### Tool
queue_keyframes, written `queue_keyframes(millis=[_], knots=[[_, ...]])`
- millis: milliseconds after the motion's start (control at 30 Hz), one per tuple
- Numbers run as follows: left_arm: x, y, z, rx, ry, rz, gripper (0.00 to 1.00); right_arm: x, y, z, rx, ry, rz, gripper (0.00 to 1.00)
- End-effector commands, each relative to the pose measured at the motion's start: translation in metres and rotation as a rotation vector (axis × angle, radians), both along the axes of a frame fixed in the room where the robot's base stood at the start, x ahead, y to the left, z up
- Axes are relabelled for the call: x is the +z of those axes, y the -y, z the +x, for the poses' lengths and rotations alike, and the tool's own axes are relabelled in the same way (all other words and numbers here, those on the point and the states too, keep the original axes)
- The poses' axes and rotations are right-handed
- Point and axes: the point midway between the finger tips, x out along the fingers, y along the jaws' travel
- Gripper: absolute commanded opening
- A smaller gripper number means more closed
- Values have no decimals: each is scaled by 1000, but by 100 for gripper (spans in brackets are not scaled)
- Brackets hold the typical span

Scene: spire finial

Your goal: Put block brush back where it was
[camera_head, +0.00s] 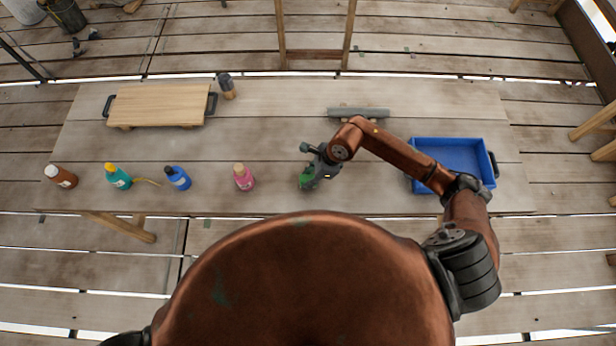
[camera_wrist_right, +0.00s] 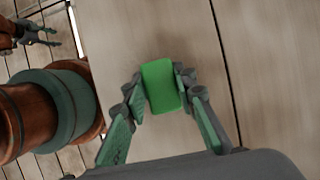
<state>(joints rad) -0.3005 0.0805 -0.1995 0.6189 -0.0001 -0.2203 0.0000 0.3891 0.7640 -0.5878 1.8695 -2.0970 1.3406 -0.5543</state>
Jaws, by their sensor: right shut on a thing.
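A green block, which looks like the block brush (camera_head: 307,175), is at the front middle of the table. My right gripper (camera_head: 313,174) is shut on it. In the right wrist view the green block (camera_wrist_right: 161,86) sits between both fingertips of the right gripper (camera_wrist_right: 160,88), over the wooden tabletop. I cannot tell whether it touches the table. Its underside is hidden. What looks like my left gripper (camera_wrist_right: 38,34) shows small at the upper left of the right wrist view, away from the table. Its jaw state is unclear.
A pink bottle (camera_head: 244,178) stands left of the right gripper. Farther left are blue (camera_head: 178,179), teal (camera_head: 119,178) and brown (camera_head: 62,177) bottles. A grey bar (camera_head: 358,113) lies behind, a blue tray (camera_head: 451,143) right, a wooden board (camera_head: 158,104) back left, a dark jar (camera_head: 227,87) beside it.

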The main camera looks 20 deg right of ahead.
Motion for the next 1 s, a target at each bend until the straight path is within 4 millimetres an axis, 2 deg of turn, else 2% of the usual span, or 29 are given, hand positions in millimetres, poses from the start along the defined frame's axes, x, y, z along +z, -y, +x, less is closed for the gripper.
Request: queue_keyframes(millis=[233, 267, 500, 833, 1000], knots=[[-3, 1, 0, 0, 0, -1, 40, -3, 0, 0, 1, 1, 0, 6], [-3, 1, 0, 0, 0, -1, 40, -2, 0, 0, 1, 0, 0, 27], [-2, 1, 1, 0, 1, -1, 40, -1, 0, 0, 0, 1, 0, 43], [1, 2, 1, 0, 3, -1, 40, 2, 0, 0, 0, 1, 0, 43], [-1, 2, 1, 0, 2, -1, 40, 21, 9, -1, 0, 5, -2, 43]])
